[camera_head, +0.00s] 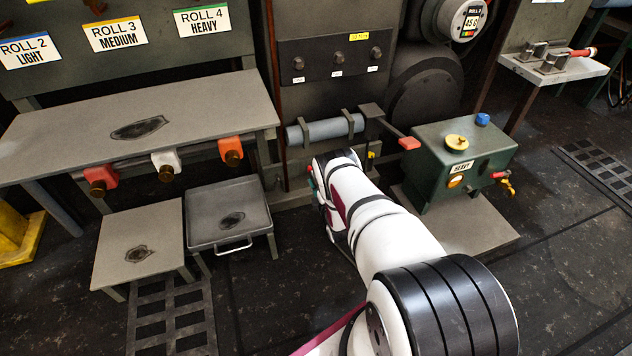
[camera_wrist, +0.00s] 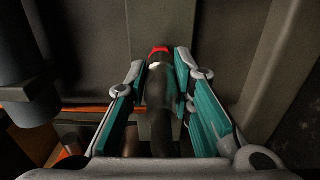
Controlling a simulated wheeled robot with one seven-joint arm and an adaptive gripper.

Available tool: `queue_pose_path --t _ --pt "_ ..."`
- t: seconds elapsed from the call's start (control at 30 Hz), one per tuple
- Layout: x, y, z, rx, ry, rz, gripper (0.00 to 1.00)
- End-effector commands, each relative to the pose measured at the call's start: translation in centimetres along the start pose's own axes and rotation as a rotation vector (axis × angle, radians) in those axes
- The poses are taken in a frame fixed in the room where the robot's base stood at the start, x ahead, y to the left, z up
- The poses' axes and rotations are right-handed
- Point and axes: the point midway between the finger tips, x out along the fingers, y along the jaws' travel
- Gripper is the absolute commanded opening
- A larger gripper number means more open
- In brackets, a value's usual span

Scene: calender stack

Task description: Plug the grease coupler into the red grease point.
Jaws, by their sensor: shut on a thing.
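My gripper (camera_wrist: 160,75) is shut on a dark cylindrical piece, the grease coupler (camera_wrist: 160,95), which lies between its two teal fingers. A red piece (camera_wrist: 160,49) with a pale spot below it shows at the coupler's far end; I cannot tell whether it belongs to the coupler or is a separate fitting. In the head view my gripper (camera_head: 314,182) is low in front of the dark machine, largely hidden by my white arm, and the coupler is not visible. A red fitting (camera_head: 100,176) hangs under the front edge of the grey bench; I cannot tell whether it is the grease point.
A white fitting (camera_head: 166,162) and an orange one (camera_head: 231,149) hang beside the red fitting. A grey horizontal cylinder (camera_head: 325,130) is mounted just above my gripper. A green tank (camera_head: 462,155) stands right; a metal tray (camera_head: 228,205) and low stand (camera_head: 140,235) stand left.

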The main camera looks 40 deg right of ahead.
Motion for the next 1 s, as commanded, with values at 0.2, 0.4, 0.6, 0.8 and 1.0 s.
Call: queue_pose_path --t 0.2,0.4,0.6,0.8,1.0 --pt "0.45 0.05 -0.03 0.0 0.001 0.002 0.0" --pt "0.89 0.06 -0.03 0.0 0.001 0.002 0.0" --pt "1.1 0.09 -0.02 0.0 0.001 0.002 0.0" --pt "1.07 0.07 -0.01 0.0 0.0 0.002 0.45" --pt "1.01 -0.01 -0.01 0.0 0.0 0.0 0.57"
